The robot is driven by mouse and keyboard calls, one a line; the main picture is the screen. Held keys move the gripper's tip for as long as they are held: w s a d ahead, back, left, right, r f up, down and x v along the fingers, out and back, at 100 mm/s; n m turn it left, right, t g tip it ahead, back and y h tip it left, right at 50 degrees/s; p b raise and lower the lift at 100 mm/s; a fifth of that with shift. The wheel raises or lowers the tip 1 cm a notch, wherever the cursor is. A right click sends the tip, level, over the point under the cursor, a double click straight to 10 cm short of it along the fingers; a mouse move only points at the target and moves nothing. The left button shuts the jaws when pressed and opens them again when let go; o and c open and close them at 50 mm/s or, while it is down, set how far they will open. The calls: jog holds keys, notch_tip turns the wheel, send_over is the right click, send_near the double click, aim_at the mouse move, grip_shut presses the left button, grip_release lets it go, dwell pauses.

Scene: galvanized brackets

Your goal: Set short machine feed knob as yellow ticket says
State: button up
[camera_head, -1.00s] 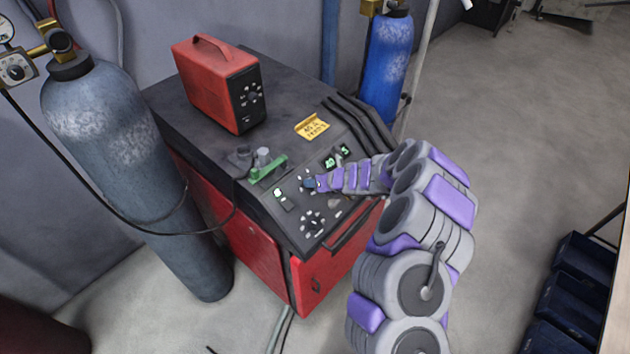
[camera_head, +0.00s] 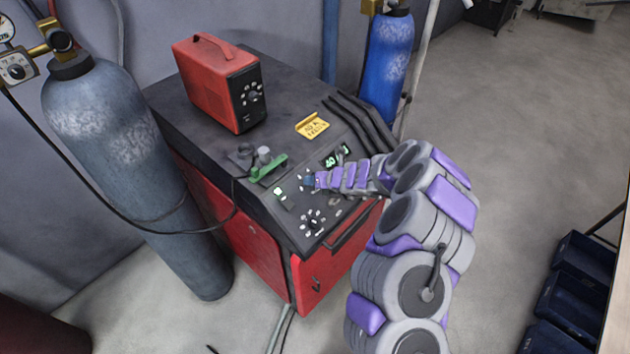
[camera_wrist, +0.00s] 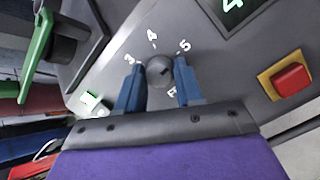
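A round grey knob (camera_wrist: 158,74) sits on the sloping panel of the wide red machine (camera_head: 245,240); the marks 3, 4 and 5 show around it in the wrist view. My gripper (camera_wrist: 160,67) has its two blue fingers on either side of the knob, seemingly touching it. In the head view my gripper (camera_head: 309,181) is at the panel's middle and hides that knob. A yellow ticket (camera_head: 312,125) lies on the machine's top; its first line seems to read 40 A, the second is too small to read surely. A green display (camera_head: 329,162) seems to read 40.
A smaller red unit (camera_head: 218,85) with its own dial stands on top. A green lever (camera_wrist: 36,54) and a red button (camera_wrist: 291,79) flank the knob. Another dial (camera_head: 313,220) is lower on the panel. Gas cylinders (camera_head: 130,170) and (camera_head: 386,70) stand either side.

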jog(key=o, duration=0.4)
jog(key=shift+p+v, duration=0.6)
jog(key=shift+v, duration=8)
